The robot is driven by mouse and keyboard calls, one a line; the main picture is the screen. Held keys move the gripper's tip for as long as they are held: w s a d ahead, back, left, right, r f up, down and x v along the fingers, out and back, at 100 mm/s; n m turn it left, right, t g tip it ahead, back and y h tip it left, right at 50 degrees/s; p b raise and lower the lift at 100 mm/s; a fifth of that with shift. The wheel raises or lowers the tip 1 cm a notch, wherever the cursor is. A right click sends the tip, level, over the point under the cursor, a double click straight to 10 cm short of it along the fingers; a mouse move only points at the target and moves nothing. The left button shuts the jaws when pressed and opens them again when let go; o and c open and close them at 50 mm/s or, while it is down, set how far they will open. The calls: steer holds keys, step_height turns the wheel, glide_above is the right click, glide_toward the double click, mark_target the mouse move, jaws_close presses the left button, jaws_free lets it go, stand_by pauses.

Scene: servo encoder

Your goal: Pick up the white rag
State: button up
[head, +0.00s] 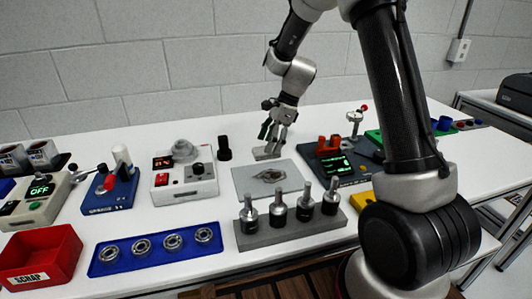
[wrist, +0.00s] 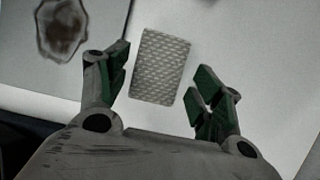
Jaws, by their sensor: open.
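The white rag (wrist: 160,66) is a small, pale, woven-looking rectangle lying flat on the white table. In the wrist view it lies between the two green-padded fingers of my gripper (wrist: 159,84), which is open and empty. In the head view the rag (head: 266,154) lies just behind the grey mat, below my gripper (head: 276,142). The fingers point down over it and partly hide it. Whether the fingertips touch the table I cannot tell.
A grey mat (head: 244,184) with a dark-edged patch (head: 269,176) lies in front of the rag. A black cylinder (head: 224,149) stands to its left, and a dark device with a green screen (head: 336,165) to its right. Several upright tools stand in a grey block (head: 290,236) nearer the front.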

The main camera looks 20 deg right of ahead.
steer(key=shift+x, duration=1.15)
steer(key=shift+f, duration=0.1)
steer(key=shift+c, duration=0.2)
steer(key=shift+s, duration=0.1)
steer(key=c, duration=0.6)
